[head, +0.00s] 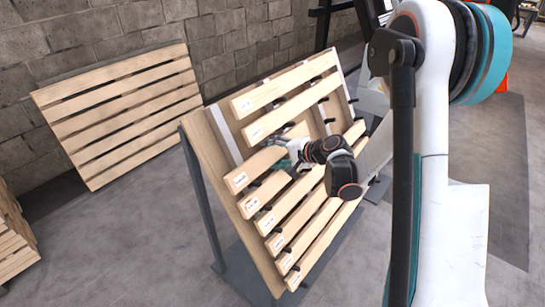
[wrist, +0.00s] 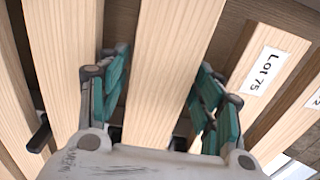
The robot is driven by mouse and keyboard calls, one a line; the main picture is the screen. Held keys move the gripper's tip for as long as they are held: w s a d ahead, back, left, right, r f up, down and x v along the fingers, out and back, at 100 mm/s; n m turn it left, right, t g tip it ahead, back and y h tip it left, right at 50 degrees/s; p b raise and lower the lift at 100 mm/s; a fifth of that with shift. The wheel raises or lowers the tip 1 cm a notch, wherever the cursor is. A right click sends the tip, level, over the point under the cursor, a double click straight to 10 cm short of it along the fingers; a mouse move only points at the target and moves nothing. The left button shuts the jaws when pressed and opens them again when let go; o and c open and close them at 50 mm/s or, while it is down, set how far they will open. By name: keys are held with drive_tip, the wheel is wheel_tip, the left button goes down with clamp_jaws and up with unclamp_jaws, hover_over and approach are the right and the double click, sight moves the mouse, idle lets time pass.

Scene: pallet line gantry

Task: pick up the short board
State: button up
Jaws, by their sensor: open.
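A slanted rack (head: 205,150) holds several pale wooden boards, one above another, with white labels near their left ends. My gripper (head: 285,162) is at the third board from the top (head: 254,168); my wrist hides part of this board, so its length cannot be told. In the wrist view my gripper (wrist: 163,62) is open, its teal fingers on either side of one pale board (wrist: 165,85). Gaps show between the fingers and that board's edges. No board is clearly identifiable as the short one.
A neighbouring board in the wrist view carries a "Lot 75" label (wrist: 264,70). Dark pegs (wrist: 40,133) stick out between boards. A slatted pallet (head: 125,110) leans on the block wall at left, and another stack (head: 14,240) stands at lower left. Grey floor (head: 120,250) is clear between them.

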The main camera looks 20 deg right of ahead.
drive_tip(key=shift+w+a+f, duration=0.3)
drive_tip(key=shift+w+a, duration=0.05)
drive_tip(key=shift+w, duration=0.05)
drive_tip(key=c, duration=1)
drive_tip(key=shift+r, duration=0.1)
